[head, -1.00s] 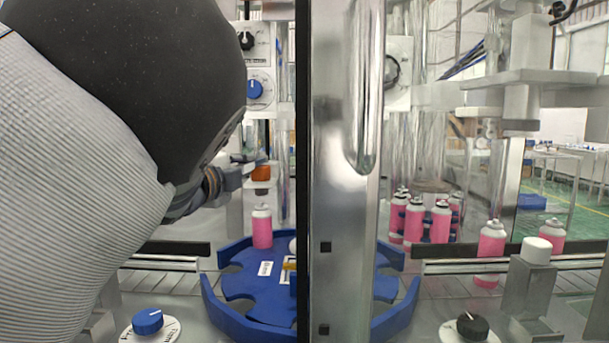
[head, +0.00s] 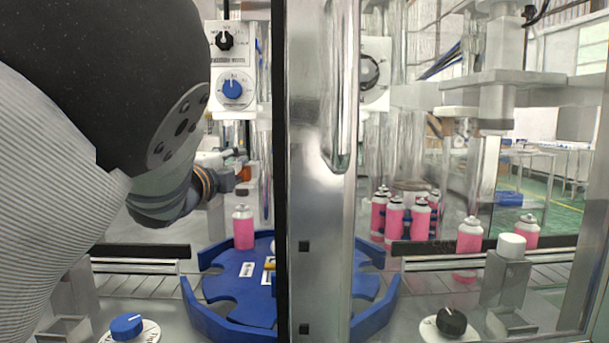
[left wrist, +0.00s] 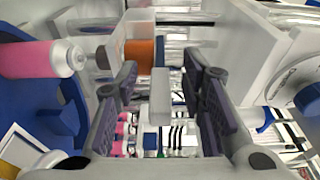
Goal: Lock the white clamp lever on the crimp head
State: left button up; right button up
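A pale, light-grey block, which looks like the end of the white clamp lever (left wrist: 160,98), sits between the fingers of my left gripper (left wrist: 160,82) in the left wrist view. Gaps show on both sides of it, so the fingers are open around it and not closed on it. In the head view my left gripper (head: 230,176) is beside the orange part of the crimp head (head: 244,173), above a pink can (head: 243,228). The orange part also shows beyond the fingers in the wrist view (left wrist: 139,55). The lever's base is hidden. My right gripper is not in view.
The blue rotary table (head: 222,288) lies below the gripper. A metal door post (head: 318,220) stands just right of it. A white panel with a blue knob (head: 232,89) is above. Several pink cans stand to the right. A blue front knob (head: 126,325) is lower left.

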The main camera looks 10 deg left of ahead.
pick_arm(q)
jog(key=s+d, duration=0.1)
jog(key=s, duration=0.5)
jog(key=shift+s+d, duration=0.2)
jog(key=shift+d, duration=0.05)
